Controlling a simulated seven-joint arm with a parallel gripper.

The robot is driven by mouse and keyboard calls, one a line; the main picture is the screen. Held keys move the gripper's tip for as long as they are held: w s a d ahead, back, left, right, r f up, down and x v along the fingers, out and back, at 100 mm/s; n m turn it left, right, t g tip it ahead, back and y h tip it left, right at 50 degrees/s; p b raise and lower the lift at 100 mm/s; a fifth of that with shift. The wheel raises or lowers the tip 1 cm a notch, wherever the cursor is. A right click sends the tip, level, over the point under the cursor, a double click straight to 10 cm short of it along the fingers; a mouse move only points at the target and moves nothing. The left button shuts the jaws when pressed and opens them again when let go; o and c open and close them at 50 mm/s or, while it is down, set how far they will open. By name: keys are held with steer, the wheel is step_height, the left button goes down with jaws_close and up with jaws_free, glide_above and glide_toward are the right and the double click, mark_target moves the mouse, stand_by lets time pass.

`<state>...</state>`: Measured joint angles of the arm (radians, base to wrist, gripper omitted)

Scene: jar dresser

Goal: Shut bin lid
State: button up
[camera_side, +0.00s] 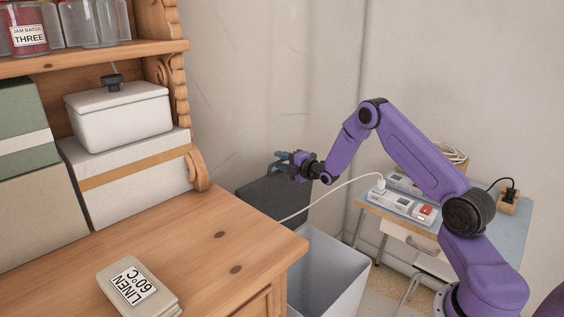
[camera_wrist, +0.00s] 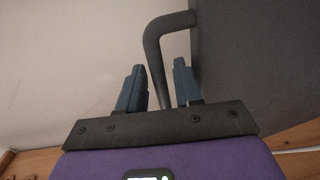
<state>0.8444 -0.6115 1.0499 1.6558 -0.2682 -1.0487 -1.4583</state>
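The bin (camera_side: 330,275) is a pale grey open-topped box on the floor beside the dresser. Its dark grey lid (camera_side: 265,203) stands raised behind it, so the bin is open. My gripper (camera_side: 281,155) is at the upper edge of the lid, by its handle. In the wrist view the bent dark handle (camera_wrist: 154,45) passes between the two blue fingers (camera_wrist: 158,75). The fingers are apart, with a gap showing beside the bar. The lid's dark face (camera_wrist: 260,60) fills the right of that view.
A small table (camera_side: 440,225) with power strips (camera_side: 405,203) stands at right. A white cable (camera_side: 335,188) runs across above the bin.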

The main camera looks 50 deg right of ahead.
steer(key=shift+w, duration=0.1)
jaws_close()
